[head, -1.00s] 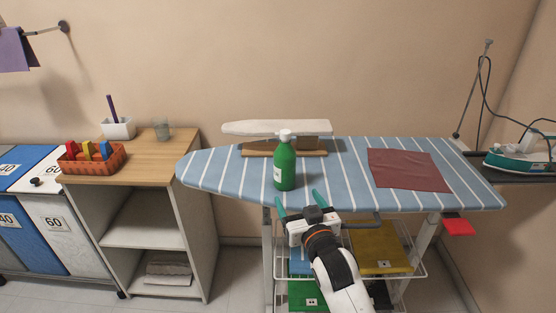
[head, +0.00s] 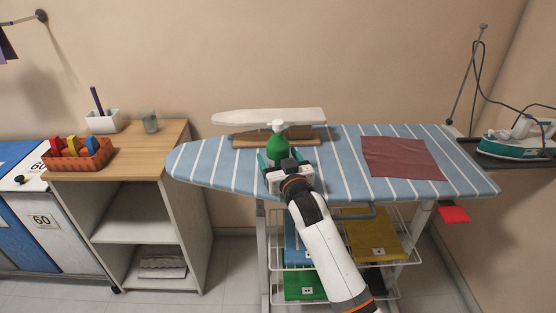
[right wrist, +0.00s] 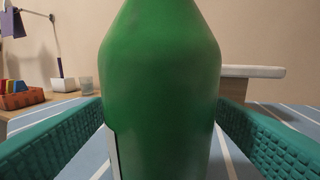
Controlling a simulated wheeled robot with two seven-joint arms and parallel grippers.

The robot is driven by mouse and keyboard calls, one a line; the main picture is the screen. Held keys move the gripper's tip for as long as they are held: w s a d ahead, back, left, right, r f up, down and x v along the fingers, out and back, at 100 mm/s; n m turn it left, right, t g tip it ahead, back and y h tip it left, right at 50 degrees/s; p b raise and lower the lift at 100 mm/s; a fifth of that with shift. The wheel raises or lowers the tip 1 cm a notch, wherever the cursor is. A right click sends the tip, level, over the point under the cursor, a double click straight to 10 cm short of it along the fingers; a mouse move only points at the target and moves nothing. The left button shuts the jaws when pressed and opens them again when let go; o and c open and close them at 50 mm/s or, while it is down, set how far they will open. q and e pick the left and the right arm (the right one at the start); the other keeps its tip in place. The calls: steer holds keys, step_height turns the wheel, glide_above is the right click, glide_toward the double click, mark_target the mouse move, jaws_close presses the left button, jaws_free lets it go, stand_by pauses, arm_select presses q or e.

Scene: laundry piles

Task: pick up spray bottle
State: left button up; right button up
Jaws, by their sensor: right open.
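A green spray bottle (head: 277,145) with a white top stands upright on the blue striped ironing board (head: 210,165). My right gripper (head: 287,162) is at the bottle, in front of it and hiding its lower part in the head view. In the right wrist view the bottle (right wrist: 162,90) fills the middle, between the two teal fingers. The fingers are open, one on each side, with a gap visible on the left; on the right the finger looks close to the bottle. My left gripper is not in view.
A small white sleeve board (head: 270,117) stands behind the bottle. A folded reddish cloth (head: 400,158) lies to the right on the board. An iron (head: 515,146) rests at far right. A wooden shelf (head: 120,160) with a basket (head: 78,155) stands left.

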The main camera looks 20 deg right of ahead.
steer(key=shift+w+f, duration=0.1)
steer(key=shift+w, duration=1.05)
steer(key=c, duration=1.1)
